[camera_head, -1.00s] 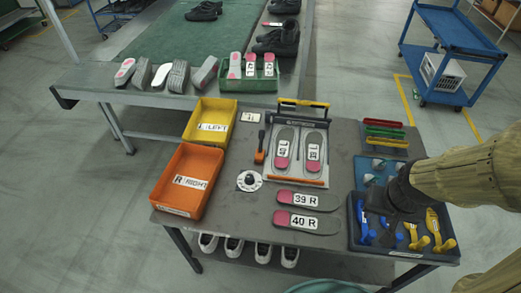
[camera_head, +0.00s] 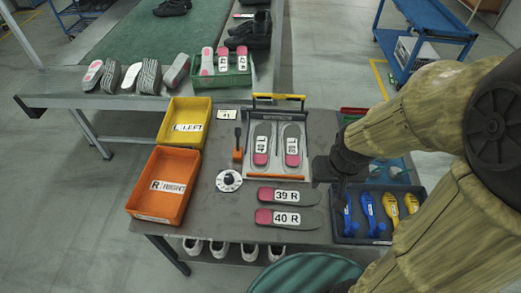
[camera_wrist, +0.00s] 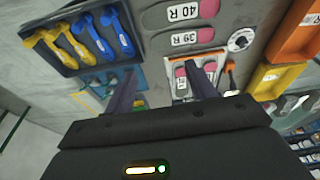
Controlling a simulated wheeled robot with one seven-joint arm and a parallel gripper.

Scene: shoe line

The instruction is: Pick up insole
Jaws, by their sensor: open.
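Two loose insoles lie flat on the grey table, grey with pink heels: one labelled 39 R (camera_head: 306,197) and one labelled 40 R (camera_head: 309,219). They also show in the wrist view, 39 R (camera_wrist: 209,36) and 40 R (camera_wrist: 209,9). Another pair of insoles (camera_head: 262,140) lies in a fixture (camera_head: 276,175) behind them. My gripper (camera_head: 336,190) is to the right of the 39 R insole, above the table. In the wrist view my gripper (camera_wrist: 163,82) has its two fingers apart with nothing between them. The fingertips are hard to make out in the head view.
A yellow LEFT bin (camera_head: 184,108) and an orange RIGHT bin (camera_head: 163,210) stand at the table's left. A dark tray (camera_head: 373,239) with blue and yellow tools is at the right. A round dial (camera_head: 229,181) sits left of the insoles.

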